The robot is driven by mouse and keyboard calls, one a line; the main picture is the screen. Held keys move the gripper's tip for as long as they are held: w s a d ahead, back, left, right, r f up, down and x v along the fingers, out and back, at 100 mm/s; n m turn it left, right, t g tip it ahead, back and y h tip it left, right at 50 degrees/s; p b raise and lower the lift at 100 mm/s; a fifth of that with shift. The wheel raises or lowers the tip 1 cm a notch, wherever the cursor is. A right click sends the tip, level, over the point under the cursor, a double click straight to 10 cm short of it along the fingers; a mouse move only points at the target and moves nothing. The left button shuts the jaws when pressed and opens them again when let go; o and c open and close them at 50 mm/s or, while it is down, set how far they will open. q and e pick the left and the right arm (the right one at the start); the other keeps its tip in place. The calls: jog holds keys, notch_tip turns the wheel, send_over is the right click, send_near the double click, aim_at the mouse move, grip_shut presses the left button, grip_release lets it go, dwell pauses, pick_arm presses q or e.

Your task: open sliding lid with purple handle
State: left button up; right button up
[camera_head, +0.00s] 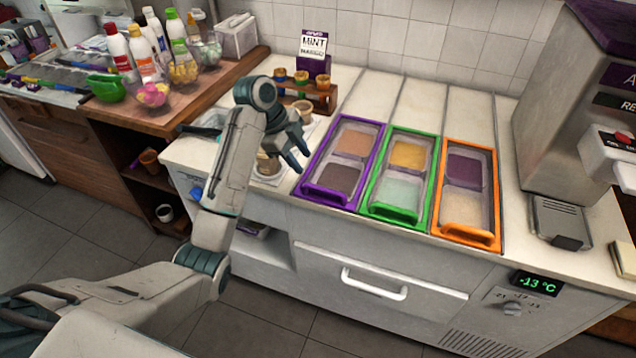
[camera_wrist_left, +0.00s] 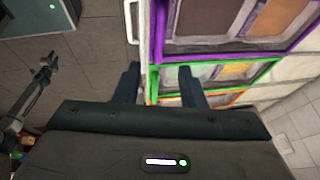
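The purple-framed sliding lid (camera_head: 373,161) covers two tubs, one orange-brown and one dark brown, in the counter freezer; it looks closed. Its purple handle (camera_head: 327,196) is at the near end. My left gripper (camera_head: 299,147) is above the counter just left of the purple frame, apart from the handle. In the left wrist view the fingers (camera_wrist_left: 160,86) are spread and empty, with the purple frame (camera_wrist_left: 222,53) beyond them. What looks like my right gripper (camera_wrist_left: 50,68) shows small and dark at the left of that view; its fingers are unclear.
Green-framed (camera_head: 428,177) and orange-framed (camera_head: 497,190) lids lie right of the purple one. A wooden cup rack (camera_head: 322,101) and mint sign (camera_head: 313,45) stand behind. A grey machine (camera_head: 560,120) stands at the right. A white drawer handle (camera_head: 373,285) juts from the front.

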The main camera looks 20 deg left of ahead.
aim_at(321, 187)
pick_arm(q)
jog(key=b+x, duration=0.1)
jog(key=x, duration=0.8)
jog(key=shift+d+f, duration=0.15)
jog(key=shift+w+d+f, duration=0.15)
jog(key=shift+d+f, duration=0.05)
jog(key=shift+f, duration=0.45)
grip_shut()
